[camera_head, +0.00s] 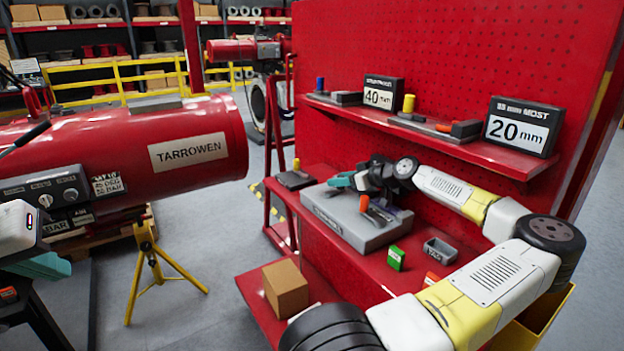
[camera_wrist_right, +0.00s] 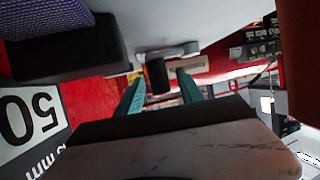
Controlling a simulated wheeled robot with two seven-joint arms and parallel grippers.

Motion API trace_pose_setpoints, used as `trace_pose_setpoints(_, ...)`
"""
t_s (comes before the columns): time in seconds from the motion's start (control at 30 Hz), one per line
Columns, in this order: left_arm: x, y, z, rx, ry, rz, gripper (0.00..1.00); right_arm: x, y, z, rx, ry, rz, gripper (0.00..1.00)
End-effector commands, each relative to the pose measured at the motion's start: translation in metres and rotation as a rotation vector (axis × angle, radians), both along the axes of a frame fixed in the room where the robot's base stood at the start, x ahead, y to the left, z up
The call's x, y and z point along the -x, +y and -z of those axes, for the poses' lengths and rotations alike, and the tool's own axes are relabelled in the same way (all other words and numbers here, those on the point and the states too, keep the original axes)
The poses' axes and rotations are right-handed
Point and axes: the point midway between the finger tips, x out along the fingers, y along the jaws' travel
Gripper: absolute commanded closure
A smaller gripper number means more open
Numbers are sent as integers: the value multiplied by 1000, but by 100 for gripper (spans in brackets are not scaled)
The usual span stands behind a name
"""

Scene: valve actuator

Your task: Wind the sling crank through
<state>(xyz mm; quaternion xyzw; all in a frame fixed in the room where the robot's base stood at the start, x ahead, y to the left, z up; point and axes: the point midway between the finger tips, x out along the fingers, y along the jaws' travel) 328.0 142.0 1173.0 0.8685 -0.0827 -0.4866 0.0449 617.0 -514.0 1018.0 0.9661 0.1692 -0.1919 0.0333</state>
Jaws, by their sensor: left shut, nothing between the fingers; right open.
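A light grey lever with a black grip (camera_wrist_right: 157,75) shows in the right wrist view. It looks like a crank handle, but I cannot be sure that it is the sling crank. My right gripper (camera_wrist_right: 161,84) is open, and the black grip appears between its two teal fingers. I cannot tell whether they touch it. In the head view my right gripper (camera_head: 350,180) is low over the grey case (camera_head: 345,222) on the red bench, and my wrist hides part of it. My left gripper (camera_head: 46,266) is shut and empty at the left edge, before the red TARROWEN cylinder (camera_head: 120,150).
A red shelf above carries the 40 mm sign (camera_head: 378,97) and the 20 mm sign (camera_head: 515,132). A yellow stand (camera_head: 150,262) supports the cylinder.

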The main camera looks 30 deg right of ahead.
Motion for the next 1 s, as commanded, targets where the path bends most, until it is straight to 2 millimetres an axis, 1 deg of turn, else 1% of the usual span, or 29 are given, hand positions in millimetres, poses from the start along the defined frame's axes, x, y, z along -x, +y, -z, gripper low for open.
trace_pose_setpoints(0.17, 0, 0, 0, 0, 0, 0, 100, 0, 0, 0, 0, 0, 0, 55)
trace_pose_setpoints(0.2, 0, 0, 0, 0, 0, 0, 100, 0, 0, 0, 0, 0, 0, 63)
trace_pose_setpoints(0.27, 0, 0, 0, 0, 0, 0, 100, 0, 0, 0, 0, 0, 0, 75)
trace_pose_setpoints(0.3, 0, 0, 0, 0, 0, 0, 100, 0, 0, 0, 0, 0, 0, 83)
trace_pose_setpoints(0.4, 0, 0, 0, 0, 0, 0, 100, 0, 0, 0, 0, 1, 0, 100)
trace_pose_setpoints(0.6, 0, 0, 0, 0, 0, 0, 100, 1, 0, 0, 4, 3, 11, 100)
trace_pose_setpoints(0.83, 0, 0, 0, 0, 0, 0, 100, 5, 0, -1, 8, 5, 104, 100)
trace_pose_setpoints(1.0, 0, 0, 0, 0, 0, 0, 100, 7, 0, 0, 1, 0, 137, 100)
